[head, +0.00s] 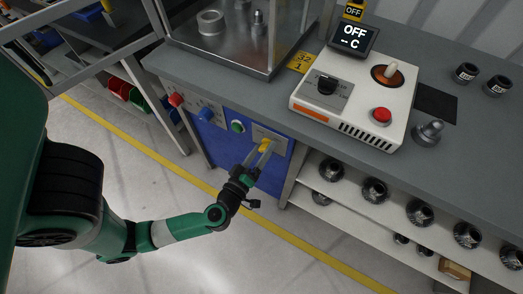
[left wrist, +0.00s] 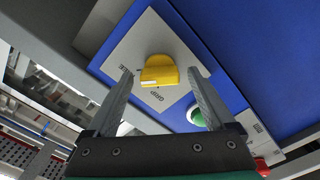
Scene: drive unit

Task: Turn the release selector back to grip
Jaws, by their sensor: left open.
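The release selector (head: 265,144) is a yellow knob on a grey plate on the blue front panel below the bench top. In the left wrist view the yellow knob (left wrist: 160,72) has a small white mark at its lower left. The word GRIP is printed on the plate just below it in the picture, with a partly cut word to the upper left. My left gripper (head: 259,151) is open in front of the selector. In the left wrist view its two fingers (left wrist: 160,80) stand either side of the knob, with gaps showing. Contact is not visible. My right gripper is out of view.
On the bench stands a white control box (head: 355,95) with a display reading OFF. Shelves with metal parts (head: 374,190) lie to the right.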

